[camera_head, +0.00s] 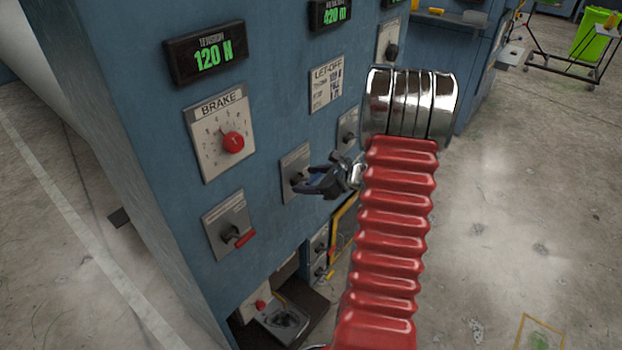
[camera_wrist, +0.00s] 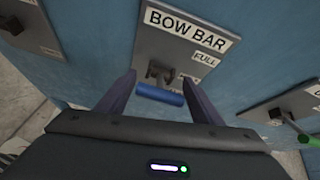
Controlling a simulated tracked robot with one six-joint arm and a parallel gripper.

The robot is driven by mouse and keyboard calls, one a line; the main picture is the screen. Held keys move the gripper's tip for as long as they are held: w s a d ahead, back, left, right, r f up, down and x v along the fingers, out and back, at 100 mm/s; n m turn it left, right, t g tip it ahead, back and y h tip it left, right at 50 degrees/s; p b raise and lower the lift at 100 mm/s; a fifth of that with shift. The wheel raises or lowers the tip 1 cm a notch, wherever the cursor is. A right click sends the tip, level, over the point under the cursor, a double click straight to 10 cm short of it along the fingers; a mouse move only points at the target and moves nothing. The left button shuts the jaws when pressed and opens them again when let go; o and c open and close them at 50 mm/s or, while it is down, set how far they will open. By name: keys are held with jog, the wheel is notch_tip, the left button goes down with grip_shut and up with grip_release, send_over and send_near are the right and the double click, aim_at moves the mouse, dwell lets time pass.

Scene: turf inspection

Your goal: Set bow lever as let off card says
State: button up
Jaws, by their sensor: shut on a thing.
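The bow lever is a dark lever with a blue handle (camera_wrist: 158,95) on a grey plate marked BOW BAR (camera_wrist: 185,33) in the wrist view. The word FULL shows at the plate's upper right; lower lettering is partly hidden. My gripper (camera_wrist: 160,84) has one finger on each side of the blue handle and is shut on it. In the head view my gripper (camera_head: 308,188) is at the cabinet front, over a grey lever plate (camera_head: 293,161). The LET-OFF card (camera_head: 326,84) is above it; its rows are too small to read surely.
On the blue cabinet are a TENSION display (camera_head: 206,55) reading 120 N, a second display (camera_head: 331,13) reading 420 m, a BRAKE dial (camera_head: 232,142) with a red knob, and a red-handled lever (camera_head: 243,239) below. A green-handled lever (camera_wrist: 306,138) is close on the right.

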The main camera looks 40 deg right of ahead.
jog(key=shift+d+r, duration=0.25)
jog(key=o, duration=1.1)
jog(key=shift+c, duration=0.2)
jog(key=o, duration=0.4)
jog(key=shift+a+f, duration=0.1)
jog(key=shift+a, duration=0.05)
jog(key=v, duration=1.3)
jog(key=shift+s, duration=0.3)
